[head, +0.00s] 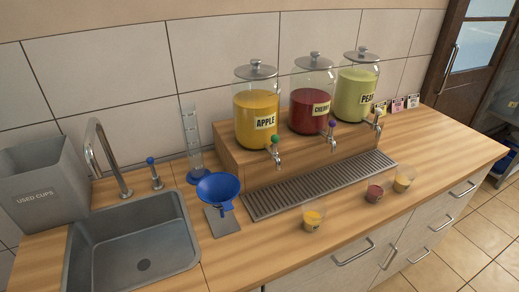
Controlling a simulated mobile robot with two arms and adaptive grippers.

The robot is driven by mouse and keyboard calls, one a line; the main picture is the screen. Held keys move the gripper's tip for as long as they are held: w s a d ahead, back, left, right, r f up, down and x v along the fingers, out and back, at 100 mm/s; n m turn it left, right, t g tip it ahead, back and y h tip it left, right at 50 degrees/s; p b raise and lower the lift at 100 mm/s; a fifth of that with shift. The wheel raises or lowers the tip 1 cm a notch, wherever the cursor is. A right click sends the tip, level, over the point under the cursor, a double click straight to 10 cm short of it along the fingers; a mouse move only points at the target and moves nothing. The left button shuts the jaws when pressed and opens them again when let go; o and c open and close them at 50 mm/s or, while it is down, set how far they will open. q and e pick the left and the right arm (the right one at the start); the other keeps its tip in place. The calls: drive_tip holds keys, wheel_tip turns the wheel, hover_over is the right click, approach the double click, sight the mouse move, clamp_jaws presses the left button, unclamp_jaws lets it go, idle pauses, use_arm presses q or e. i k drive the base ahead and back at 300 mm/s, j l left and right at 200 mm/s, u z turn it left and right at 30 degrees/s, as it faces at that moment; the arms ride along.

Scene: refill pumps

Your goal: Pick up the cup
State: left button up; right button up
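Several small clear cups stand on the wooden counter in front of the drip tray. A cup with yellow-orange liquid (313,219) is nearest, close to the front edge. A cup with dark red liquid (375,193) stands farther right. Another cup with yellow-orange liquid (402,182) stands just right of the red one. All look upright. Which cup the task means cannot be told. Neither of my grippers is in view.
Apple (257,112), cherry (311,97) and pear (357,90) dispensers stand on a raised shelf behind the drip tray (320,184). A blue funnel (218,188), measuring cylinder (191,145), sink (135,240) and grey used-cups bin (45,182) are left.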

sight(403, 180)
drive_tip(key=z, duration=1.25)
drive_tip(key=i+l+u, duration=0.15)
drive_tip(key=u, duration=0.35)
drive_tip(key=i+l+u, duration=0.1)
drive_tip(key=l+u, duration=0.15)
drive_tip(key=u, duration=0.2)
drive_tip(key=l+u, duration=0.25)
drive_tip(key=u, duration=0.25)
drive_tip(key=l+u, duration=0.3)
drive_tip(key=u, duration=0.15)
drive_tip(key=l+u, duration=0.15)
drive_tip(key=l, duration=0.35)
drive_tip(key=k+l+u, duration=0.15)
drive_tip(key=l, duration=0.3)
drive_tip(key=l+u, duration=0.1)
drive_tip(key=l, duration=0.4)
drive_tip(key=k+l+u, duration=0.15)
drive_tip(key=l, duration=0.3)
drive_tip(key=l+u, duration=0.15)
drive_tip(key=l, duration=0.3)
drive_tip(key=k, duration=0.05)
